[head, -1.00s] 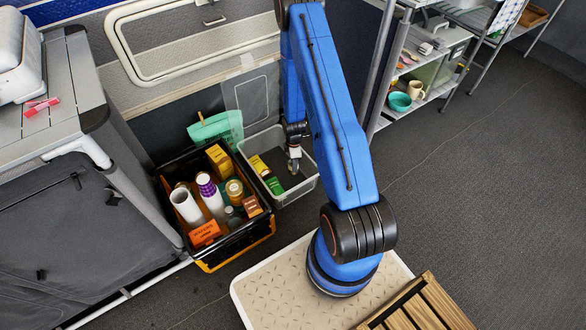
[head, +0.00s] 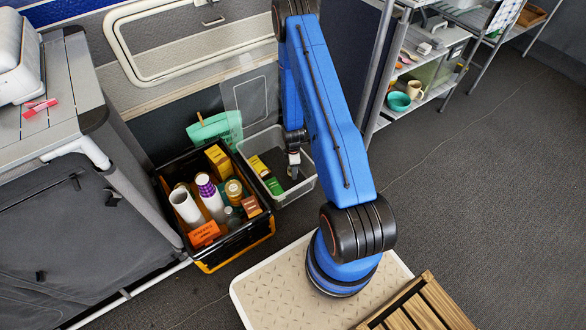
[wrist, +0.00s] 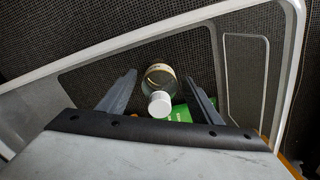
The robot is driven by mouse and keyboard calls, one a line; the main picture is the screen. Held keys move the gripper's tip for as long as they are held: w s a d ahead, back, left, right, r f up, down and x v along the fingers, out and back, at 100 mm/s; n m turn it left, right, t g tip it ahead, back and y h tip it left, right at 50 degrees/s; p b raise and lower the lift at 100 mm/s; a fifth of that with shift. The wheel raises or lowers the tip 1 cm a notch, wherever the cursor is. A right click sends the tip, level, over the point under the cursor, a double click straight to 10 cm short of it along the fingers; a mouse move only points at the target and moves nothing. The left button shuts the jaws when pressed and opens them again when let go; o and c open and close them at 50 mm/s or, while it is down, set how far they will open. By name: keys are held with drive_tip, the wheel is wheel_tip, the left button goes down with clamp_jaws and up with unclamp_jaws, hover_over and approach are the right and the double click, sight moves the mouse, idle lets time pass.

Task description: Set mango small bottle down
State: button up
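In the wrist view, a small clear bottle with a white cap (wrist: 160,103) stands between the two fingers of my gripper (wrist: 161,76). Dark gaps show on both sides of the bottle, so the fingers are apart and do not appear to press on it. In the head view my gripper (head: 293,168) reaches down into the light grey bin (head: 301,191). The bottle is hidden or too small to make out there. Its label cannot be read.
Yellow and green boxes (head: 266,177) lie in the bin's left part; a green one (wrist: 181,113) shows close beside the bottle. Left stands a black-and-yellow crate (head: 238,243) full of bottles and boxes. A clear panel (head: 250,98) rises behind the bin.

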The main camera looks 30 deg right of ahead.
wheel_tip(320, 180, up, 12)
drive_tip(key=shift+r, duration=0.15)
drive_tip(key=s+a+r+m+t, duration=0.1)
drive_tip(key=s+a+r+m, duration=0.15)
drive_tip(key=r, duration=1.05)
drive_tip(key=s+a+r+m+t, duration=0.1)
drive_tip(key=a+r+m, duration=0.15)
drive_tip(key=r, duration=0.95)
drive_tip(key=s+a+r+m, duration=0.1)
drive_tip(key=a+r, duration=0.3)
drive_tip(key=r, duration=0.9)
drive_tip(key=s+a+r+m+t, duration=0.1)
drive_tip(key=s+a+r+m, duration=0.1)
drive_tip(key=s+r, duration=0.3)
drive_tip(key=s+a+r+m+t, duration=0.1)
drive_tip(key=s+r, duration=0.5)
drive_tip(key=s, duration=0.6)
drive_tip(key=s+a+r+m, duration=0.4)
drive_tip(key=s+r, duration=0.2)
drive_tip(key=s, duration=0.3)
drive_tip(key=shift+t, duration=0.4)
